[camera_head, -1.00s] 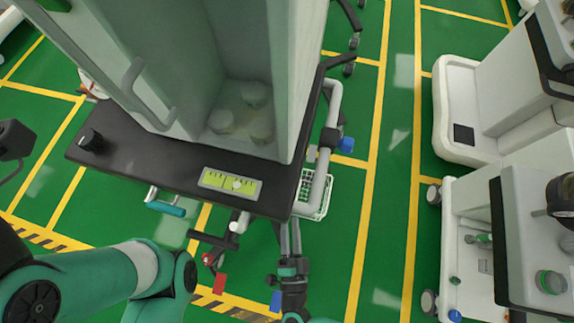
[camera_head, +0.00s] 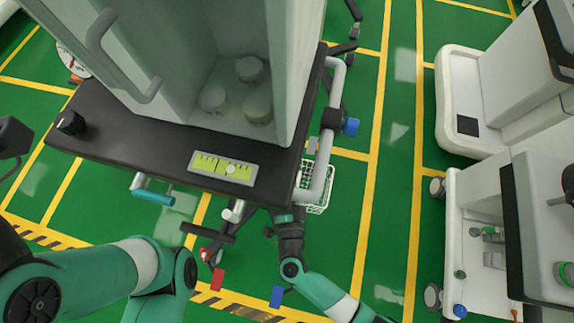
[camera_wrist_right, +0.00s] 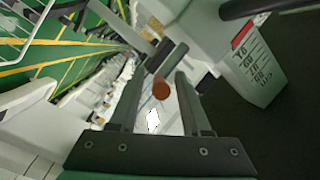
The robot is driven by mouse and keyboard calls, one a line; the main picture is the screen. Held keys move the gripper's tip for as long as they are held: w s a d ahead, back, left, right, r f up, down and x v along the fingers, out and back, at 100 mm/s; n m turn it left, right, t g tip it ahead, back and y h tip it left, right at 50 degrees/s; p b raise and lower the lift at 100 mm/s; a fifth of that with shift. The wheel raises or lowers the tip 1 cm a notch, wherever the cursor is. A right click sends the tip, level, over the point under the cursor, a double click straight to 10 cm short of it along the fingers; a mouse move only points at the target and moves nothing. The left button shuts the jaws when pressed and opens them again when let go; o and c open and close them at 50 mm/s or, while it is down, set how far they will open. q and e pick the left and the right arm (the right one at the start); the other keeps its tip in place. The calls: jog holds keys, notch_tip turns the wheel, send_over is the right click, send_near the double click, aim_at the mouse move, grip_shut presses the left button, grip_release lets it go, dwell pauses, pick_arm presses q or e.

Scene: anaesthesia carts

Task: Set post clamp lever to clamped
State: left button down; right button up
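In the right wrist view a dark grey lever-like bar (camera_wrist_right: 167,58) with a round orange-brown end (camera_wrist_right: 161,88) sits between the fingers of my right gripper (camera_wrist_right: 160,75). The fingers are apart, with gaps beside the orange end. I cannot tell whether this is the post clamp lever or how it is set. In the head view my right gripper (camera_head: 287,217) is at the cart's front right edge, below the black top, its fingertips mostly hidden. My left arm folds at the lower left; its gripper is out of view.
The cart's black top (camera_head: 130,134) carries a yellow-green gauge panel (camera_head: 224,171). A white rail (camera_head: 331,140) with a blue knob (camera_head: 351,126) runs down its right side, above a white basket (camera_head: 318,188).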

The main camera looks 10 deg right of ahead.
grip_shut()
dwell(1.2)
